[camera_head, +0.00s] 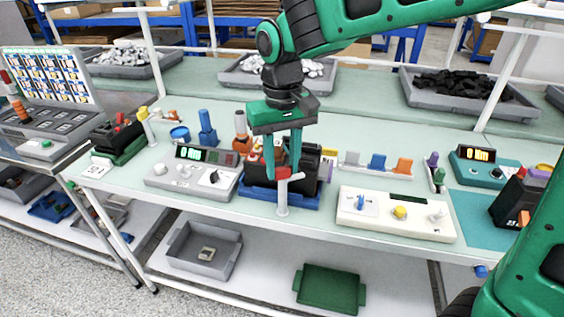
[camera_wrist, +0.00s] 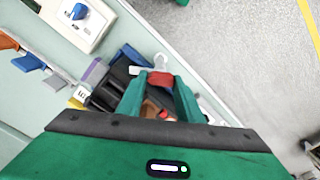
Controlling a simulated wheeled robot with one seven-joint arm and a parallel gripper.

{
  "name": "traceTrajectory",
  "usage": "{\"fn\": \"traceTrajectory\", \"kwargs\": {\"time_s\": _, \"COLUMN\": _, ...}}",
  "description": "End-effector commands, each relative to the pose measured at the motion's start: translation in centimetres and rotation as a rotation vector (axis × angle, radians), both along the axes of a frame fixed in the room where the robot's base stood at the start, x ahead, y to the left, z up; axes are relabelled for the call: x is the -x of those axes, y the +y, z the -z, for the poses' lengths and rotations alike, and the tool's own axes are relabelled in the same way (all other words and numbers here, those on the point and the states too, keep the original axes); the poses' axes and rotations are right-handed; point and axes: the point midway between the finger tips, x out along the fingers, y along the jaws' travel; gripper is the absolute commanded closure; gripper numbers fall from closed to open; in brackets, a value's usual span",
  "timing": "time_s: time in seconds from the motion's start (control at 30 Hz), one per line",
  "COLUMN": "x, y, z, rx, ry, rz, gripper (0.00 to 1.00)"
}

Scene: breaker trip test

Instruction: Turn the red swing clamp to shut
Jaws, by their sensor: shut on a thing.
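The red swing clamp (camera_head: 287,173) is a small red block with a white arm on a white post (camera_head: 282,198). It stands at the front edge of a blue fixture (camera_head: 258,194) that holds a black breaker block (camera_head: 308,168). My gripper (camera_head: 282,170) reaches down from above, its two green fingers shut on the red block. In the wrist view the red block (camera_wrist: 160,79) shows between the fingertips, with the white arm end beyond it. The fingers hide part of the fixture and the breaker.
A grey control box (camera_head: 185,180) stands left of the fixture and a white box with knobs (camera_head: 395,213) stands right. Blue and orange connectors (camera_head: 378,162) stand behind it on the right. The bench's front edge runs close before the clamp, with open air beyond.

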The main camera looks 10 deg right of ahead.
Motion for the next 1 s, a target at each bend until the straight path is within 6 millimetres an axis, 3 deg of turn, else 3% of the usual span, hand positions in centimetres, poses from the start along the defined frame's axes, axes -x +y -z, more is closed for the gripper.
{"fn": "traceTrajectory", "kwargs": {"time_s": 0.6, "x": -0.02, "y": -0.21, "z": 0.01, "rx": 0.002, "ry": 0.002, "rz": -0.574, "gripper": 0.9}}
{"fn": "traceTrajectory", "kwargs": {"time_s": 1.0, "x": -0.04, "y": -0.3, "z": 0.01, "rx": 0.002, "ry": 0.003, "rz": -0.853, "gripper": 0.9}}
